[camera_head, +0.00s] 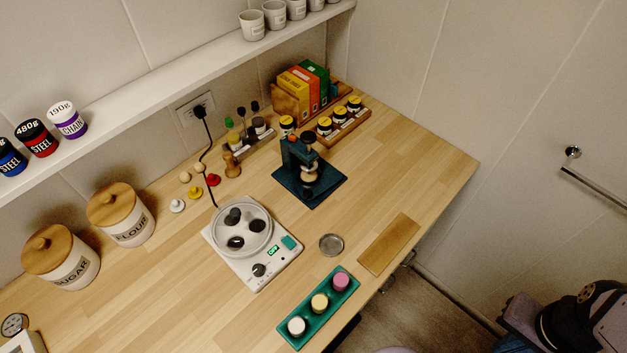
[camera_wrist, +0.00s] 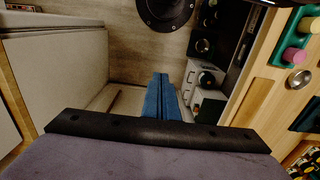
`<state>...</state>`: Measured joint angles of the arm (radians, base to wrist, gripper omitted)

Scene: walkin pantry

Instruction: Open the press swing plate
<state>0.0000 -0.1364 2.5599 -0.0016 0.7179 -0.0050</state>
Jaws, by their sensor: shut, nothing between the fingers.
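The press (camera_head: 294,152) is a small dark blue device standing upright on a dark blue base plate (camera_head: 325,184) towards the back of the wooden counter. A pale round part (camera_head: 309,174) sits low at its front; I cannot tell whether this is the swing plate or how it is turned. My gripper (camera_wrist: 161,80) shows in the wrist view with its blue fingers together and empty. It is out over the floor beside the counter, well away from the press. In the head view my arm is at the lower right and its fingers do not show.
A hot plate (camera_head: 284,266), a small metal dish (camera_head: 331,244), a wooden board (camera_head: 389,245) and a green tray (camera_head: 318,315) with three coloured pieces lie in front of the press. Jars (camera_head: 324,125) and boxes stand behind it. A shelf (camera_head: 150,80) overhangs the back.

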